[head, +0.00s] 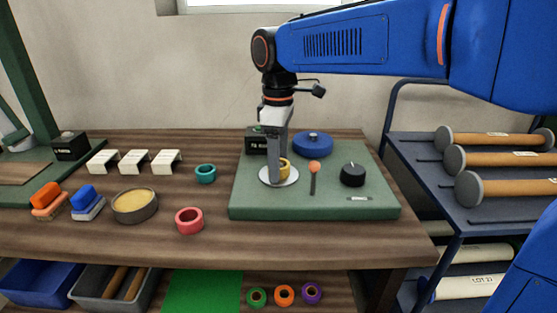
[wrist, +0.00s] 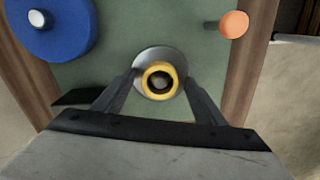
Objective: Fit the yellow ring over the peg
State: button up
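The yellow ring (wrist: 147,79) sits low over the round metal base plate (head: 291,180), seen from above in the wrist view. It also shows in the head view (head: 286,168), partly hidden behind a finger. A pale round shape inside its hole looks like the peg's top (wrist: 161,82), so the ring appears to be around the peg. The peg is hidden in the head view. My gripper (wrist: 161,77) points down with one finger on each side of the ring. The fingers are open, with a small gap showing beside the ring.
The green board (head: 330,208) also holds a blue disc (head: 312,146), an orange-topped pin (head: 314,167) and a black knob (head: 352,176). Teal (head: 205,167) and red (head: 178,222) rings lie left of it on the wooden table. A cart with rollers stands at right.

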notch_tip(320, 180, up, 18)
jog(key=shift+f, duration=0.25)
dwell(0.5)
jog(key=shift+s, duration=0.1)
